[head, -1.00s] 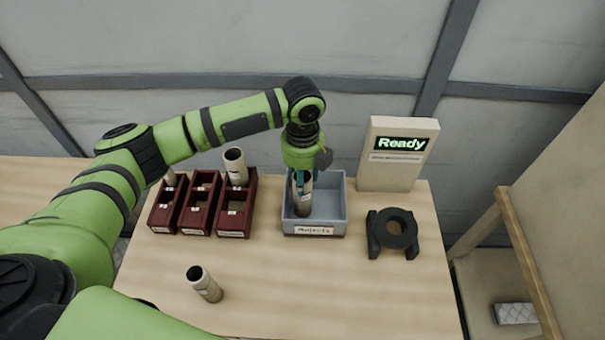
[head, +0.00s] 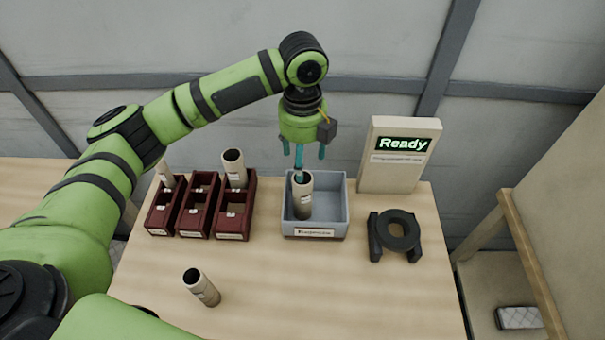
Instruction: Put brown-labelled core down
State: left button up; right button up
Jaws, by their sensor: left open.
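A core (head: 302,199) stands roughly upright in the grey-blue bin (head: 343,222), which has a white label on its front. The colour of the core's label is too small to tell. My left gripper (head: 304,158) is open above this core, pointing down, with its teal fingers around or just above the core's top end. The right gripper is not in view. Further cores stand in the dark red racks, one in the left rack (head: 160,220) and one in the right rack (head: 232,225).
The middle dark red rack (head: 196,222) holds no tall core. A beige box with a "Ready" display (head: 398,160) stands at the back right. A black ring-shaped fixture (head: 397,234) sits in front of it. The table's front right (head: 350,295) is clear.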

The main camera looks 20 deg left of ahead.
pick_arm(q)
notch_tip(320, 180, up, 5)
jog(key=shift+r+b, duration=0.1)
jog(key=shift+b, duration=0.3)
